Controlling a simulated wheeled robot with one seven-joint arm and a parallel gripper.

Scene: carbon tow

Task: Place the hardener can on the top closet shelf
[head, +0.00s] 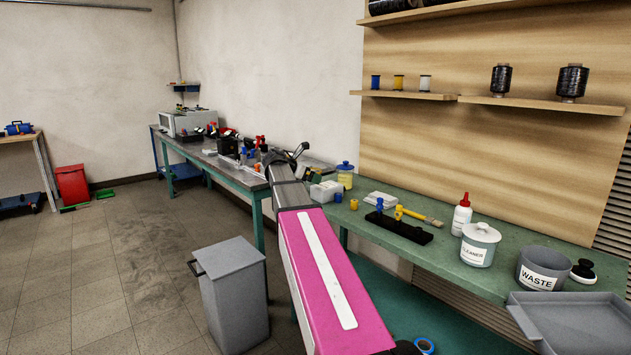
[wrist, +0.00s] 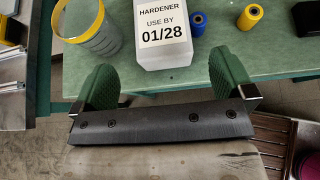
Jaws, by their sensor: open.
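The hardener can (wrist: 163,55) is white, with a label reading HARDENER, USE BY 01/28. It stands on the green bench top (wrist: 285,62). In the head view a white container (head: 325,191) at the bench's left end appears to be the same can. My gripper (wrist: 163,86) is open, its two green finger pads apart and nothing between them. The can is just beyond the fingertips, roughly centred between them. In the head view my arm hides most of the gripper. I cannot identify a closet in either view.
Wall shelves (head: 405,95) hold spools. A grey bin (head: 235,295) stands on the floor left of my arm.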

